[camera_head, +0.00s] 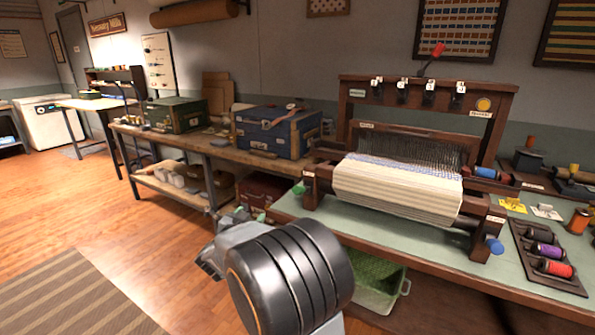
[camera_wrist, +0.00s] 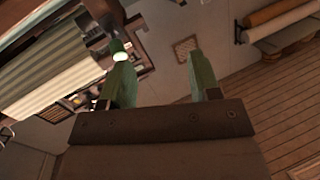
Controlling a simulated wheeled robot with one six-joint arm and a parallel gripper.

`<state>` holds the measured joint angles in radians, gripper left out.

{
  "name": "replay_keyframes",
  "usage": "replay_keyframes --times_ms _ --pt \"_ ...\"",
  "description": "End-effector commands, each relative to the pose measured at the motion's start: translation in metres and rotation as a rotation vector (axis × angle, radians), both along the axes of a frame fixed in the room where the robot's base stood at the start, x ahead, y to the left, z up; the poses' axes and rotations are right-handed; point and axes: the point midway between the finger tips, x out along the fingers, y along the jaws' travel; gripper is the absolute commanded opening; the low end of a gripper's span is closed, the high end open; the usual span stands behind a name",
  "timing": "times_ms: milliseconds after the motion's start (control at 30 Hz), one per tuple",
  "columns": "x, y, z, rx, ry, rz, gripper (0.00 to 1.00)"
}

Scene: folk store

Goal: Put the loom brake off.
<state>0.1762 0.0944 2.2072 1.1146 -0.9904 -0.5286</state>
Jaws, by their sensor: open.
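The wooden loom (camera_head: 495,120) stands on the green-topped table, with striped cream cloth (camera_head: 400,185) on it. A lever with a red knob (camera_head: 438,48) rises from its top beam. Numbered black levers (camera_head: 402,92) line that beam, and a blue knob (camera_head: 494,246) is at the lower right front. I cannot read which part is labelled as the brake. My gripper (camera_wrist: 162,80) is open and empty, its two green fingers apart. In the head view it is low, in front of the loom's left end, partly hidden by my arm. In the wrist view the loom's cloth (camera_wrist: 50,65) is at upper left.
Thread spools (camera_head: 551,250) lie in a dark rack right of the loom, near yellow and white tags (camera_head: 512,205). A blue case (camera_head: 275,133) sits on the wooden bench to the left. A green crate (camera_head: 372,275) is under the table. The floor at left is open.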

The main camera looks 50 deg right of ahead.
Motion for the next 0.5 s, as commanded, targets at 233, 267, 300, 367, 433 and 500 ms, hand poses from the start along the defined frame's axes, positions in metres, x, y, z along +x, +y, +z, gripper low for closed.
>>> replay_keyframes --times_ms 233,267,300,367,433,500 --pt "-0.036 -0.035 0.025 -0.092 0.021 -0.306 0.57" --pt "-0.038 -0.037 0.025 -0.097 0.024 -0.324 0.57" --pt "-0.040 -0.041 0.025 -0.103 0.027 -0.341 0.57" --pt "-0.041 -0.047 0.025 -0.107 0.028 -0.358 0.57" --pt "-0.041 -0.056 0.025 -0.109 0.028 -0.365 0.57" --pt "-0.039 -0.068 0.025 -0.109 0.029 -0.366 0.57"
